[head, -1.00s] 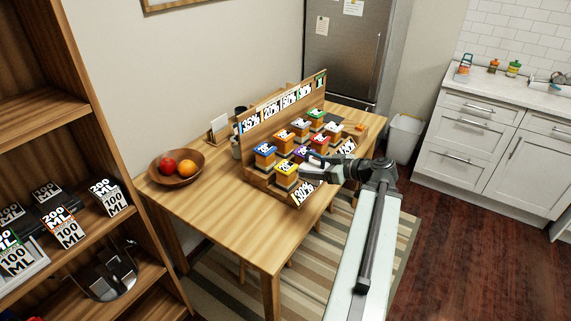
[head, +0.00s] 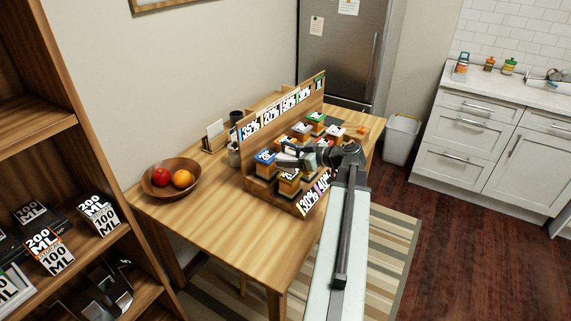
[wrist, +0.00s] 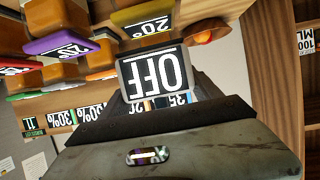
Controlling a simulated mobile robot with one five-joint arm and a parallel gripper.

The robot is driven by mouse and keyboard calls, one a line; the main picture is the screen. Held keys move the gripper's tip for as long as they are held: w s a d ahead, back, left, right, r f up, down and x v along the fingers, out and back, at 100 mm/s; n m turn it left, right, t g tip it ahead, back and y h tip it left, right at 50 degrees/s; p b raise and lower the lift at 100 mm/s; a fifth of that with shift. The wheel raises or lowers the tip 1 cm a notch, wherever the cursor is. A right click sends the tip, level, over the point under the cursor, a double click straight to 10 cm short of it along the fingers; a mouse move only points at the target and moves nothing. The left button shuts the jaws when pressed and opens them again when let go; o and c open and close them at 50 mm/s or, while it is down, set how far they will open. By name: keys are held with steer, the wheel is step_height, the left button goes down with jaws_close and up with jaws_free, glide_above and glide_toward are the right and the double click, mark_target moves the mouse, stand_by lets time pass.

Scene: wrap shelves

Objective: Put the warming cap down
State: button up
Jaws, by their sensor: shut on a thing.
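The warming cap (wrist: 153,76) shows in the wrist view as a grey-framed block with an upside-down "OFF" label. My gripper (wrist: 165,103) is shut on it. In the head view my gripper (head: 284,157) is over the left part of the stepped wooden rack (head: 262,188), among its coloured, labelled blocks. The cap is too small and covered there to make out. I cannot tell whether it touches a block below.
The rack stands on a wooden table (head: 215,225) with percent labels along its back and front. A bowl (head: 152,188) with fruit is left of it. A shelf (head: 60,275) with "ML" blocks stands at far left. The table's front left is clear.

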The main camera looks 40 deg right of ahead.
step_height(320, 180, down, 4)
steer(key=shift+r+b, duration=0.25)
steer(key=shift+b, duration=0.9)
steer(key=shift+w+a+r, duration=0.15)
steer(key=shift+w+r, duration=0.1)
steer(key=shift+f, duration=0.15)
steer(key=o, duration=1.8)
steer(key=shift+s, duration=0.1)
steer(key=shift+r+p, duration=0.4)
steer(key=shift+p, duration=0.05)
steer(key=shift+p+v, duration=2.1)
steer(key=shift+v, duration=3.9)
